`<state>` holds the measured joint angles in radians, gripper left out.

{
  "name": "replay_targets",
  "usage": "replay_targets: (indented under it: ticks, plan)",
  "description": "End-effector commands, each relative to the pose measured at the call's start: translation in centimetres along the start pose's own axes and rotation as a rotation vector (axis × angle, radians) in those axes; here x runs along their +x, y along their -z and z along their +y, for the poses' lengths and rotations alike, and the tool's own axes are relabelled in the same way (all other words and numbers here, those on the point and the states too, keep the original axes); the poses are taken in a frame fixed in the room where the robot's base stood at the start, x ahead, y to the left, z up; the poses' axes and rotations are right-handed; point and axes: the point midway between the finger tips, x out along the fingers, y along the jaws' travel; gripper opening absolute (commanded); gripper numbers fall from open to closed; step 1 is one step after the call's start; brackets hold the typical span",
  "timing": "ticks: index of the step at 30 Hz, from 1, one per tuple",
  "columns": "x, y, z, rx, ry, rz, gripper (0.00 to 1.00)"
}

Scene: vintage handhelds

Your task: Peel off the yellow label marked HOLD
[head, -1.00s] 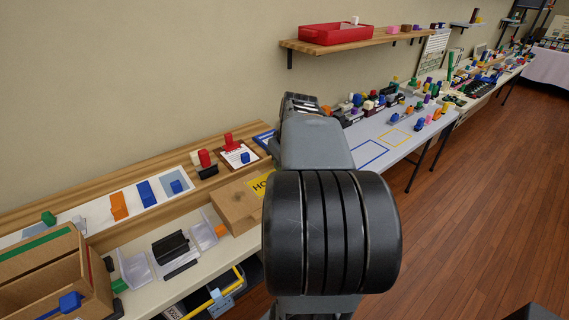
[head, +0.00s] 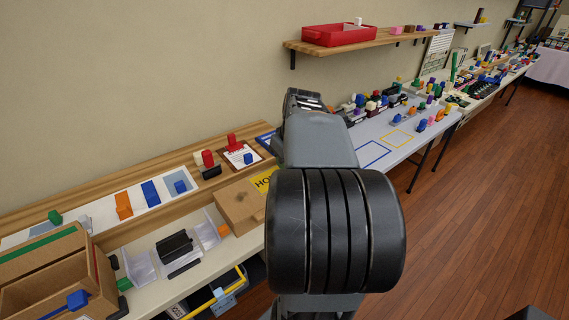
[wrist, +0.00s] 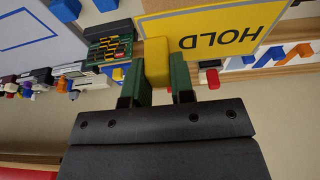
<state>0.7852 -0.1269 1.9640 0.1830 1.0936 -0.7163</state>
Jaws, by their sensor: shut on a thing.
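The yellow label marked HOLD (wrist: 215,32) is near the top of the wrist view, its lettering upside down. A thick yellow tab (wrist: 156,62) sticks out from its near edge. My gripper (wrist: 157,82) has green fingers on both sides of this tab and is shut on it. In the head view, part of the label (head: 263,180) shows on top of a brown cardboard box (head: 236,208). My arm hides the rest of the label and my gripper there. I cannot tell whether any of the label is lifted from the box.
An open cardboard carton (head: 45,262) and clear bins (head: 138,265) stand left of the box. A clipboard (head: 243,157) and small blocks lie behind. A red tray (head: 338,36) sits on the wall shelf. The pale table (head: 385,150) at right has some free room.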

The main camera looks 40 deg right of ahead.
Motion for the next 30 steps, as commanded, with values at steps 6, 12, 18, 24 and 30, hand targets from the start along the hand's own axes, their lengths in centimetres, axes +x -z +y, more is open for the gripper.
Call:
replay_targets:
  ticks: [6,12,18,24,30]
  plan:
    - [0.0,0.0,0.0,0.0,0.0,0.0,0.06]
    - [0.0,0.0,0.0,0.0,0.0,0.0,0.06]
    - [0.0,0.0,0.0,0.0,0.0,0.0,0.06]
    - [-0.1,0.0,0.0,0.0,0.0,0.0,0.06]
    - [-1.2,0.3,0.0,0.0,0.0,0.0,0.06]
